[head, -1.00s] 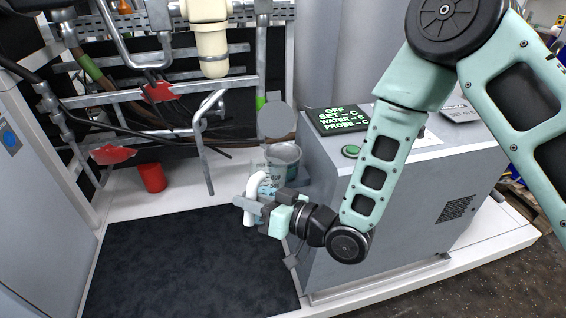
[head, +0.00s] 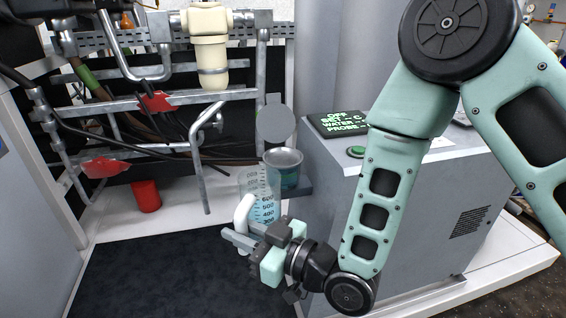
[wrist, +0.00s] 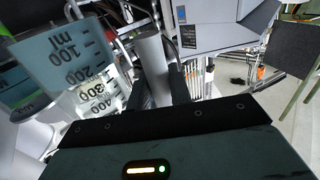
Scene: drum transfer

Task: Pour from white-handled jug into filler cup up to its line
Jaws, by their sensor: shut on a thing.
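The jug (head: 262,193) is clear, with dark graduation marks and bluish liquid in its lower part. It looks about upright. My gripper (head: 240,238) is shut on its white handle (head: 243,213), on the jug's near side. In the wrist view the jug (wrist: 68,55) fills the upper left with its numbers inverted, and the handle (wrist: 153,60) lies between my fingers (wrist: 155,90). A round open cup (head: 288,172), apparently the filler cup, stands just behind and right of the jug, partly hidden by it. A round grey lid (head: 275,124) stands above it. I cannot make out its line or level.
A grey machine cabinet (head: 400,215) with a display (head: 338,124) stands close on the right. A bent grey pipe (head: 199,155) rises left of the jug. A red cup (head: 146,197) stands on the white ledge at left. A dark mat (head: 150,275) lies clear in front.

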